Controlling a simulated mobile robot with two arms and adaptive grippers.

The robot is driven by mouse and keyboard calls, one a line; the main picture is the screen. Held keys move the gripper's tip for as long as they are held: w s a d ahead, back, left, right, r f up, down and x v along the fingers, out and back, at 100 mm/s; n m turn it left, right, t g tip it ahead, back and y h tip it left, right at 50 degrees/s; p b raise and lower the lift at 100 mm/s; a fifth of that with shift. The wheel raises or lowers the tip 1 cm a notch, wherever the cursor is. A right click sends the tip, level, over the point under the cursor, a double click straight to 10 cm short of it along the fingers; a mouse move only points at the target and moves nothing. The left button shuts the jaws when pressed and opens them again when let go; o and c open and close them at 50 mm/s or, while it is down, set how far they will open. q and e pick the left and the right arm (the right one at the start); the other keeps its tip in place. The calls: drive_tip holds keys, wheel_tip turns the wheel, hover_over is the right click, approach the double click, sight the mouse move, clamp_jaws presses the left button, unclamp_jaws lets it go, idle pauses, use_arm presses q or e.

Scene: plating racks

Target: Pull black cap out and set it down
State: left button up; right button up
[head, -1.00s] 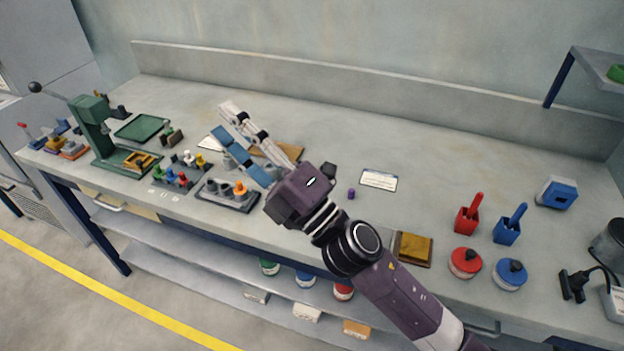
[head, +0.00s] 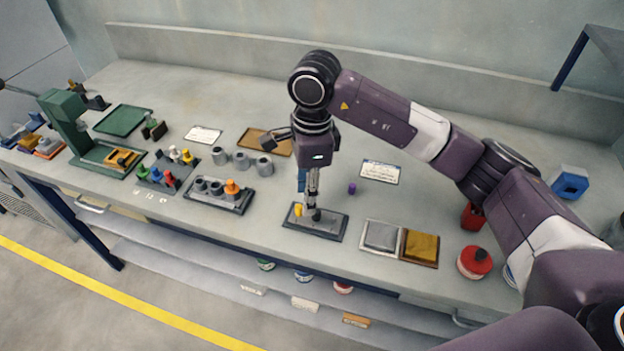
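A small dark-edged rack plate (head: 334,227) lies near the front of the bench. A black cap (head: 317,215) and a yellow cap (head: 298,209) stand on it, the yellow one to the left. My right gripper (head: 314,205) points straight down over this plate, its fingertips at the top of the black cap. I see the fingers nearly edge-on, so I cannot tell whether they are closed on the cap. The cap appears still down at the plate. My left gripper is out of view.
A rack with grey and orange pieces (head: 220,200) stands to the left, with grey cylinders (head: 241,160) behind it. A grey pad (head: 381,236) and a gold pad (head: 420,246) lie to the right. A small purple piece (head: 351,188) and a white card (head: 380,172) lie behind.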

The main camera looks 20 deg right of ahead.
drive_tip(key=shift+w+d+r+h, duration=0.1)
drive_tip(key=shift+w+d+h, duration=0.05)
drive_tip(key=shift+d, duration=0.3)
drive_tip(key=shift+w+d+r+h, duration=0.1)
drive_tip(key=shift+d+h, duration=0.05)
drive_tip(key=shift+d, duration=0.25)
drive_tip(key=shift+d+f, duration=0.1)
drive_tip(key=shift+d, duration=0.1)
wheel_tip(320, 180, down, 6)
drive_tip(key=shift+s+a+r+p, duration=0.1)
drive_tip(key=shift+p, duration=0.95)
drive_tip(key=shift+f, duration=0.85)
drive_tip(key=shift+c, duration=0.4)
clamp_jaws()
drive_tip(key=shift+r, duration=0.15)
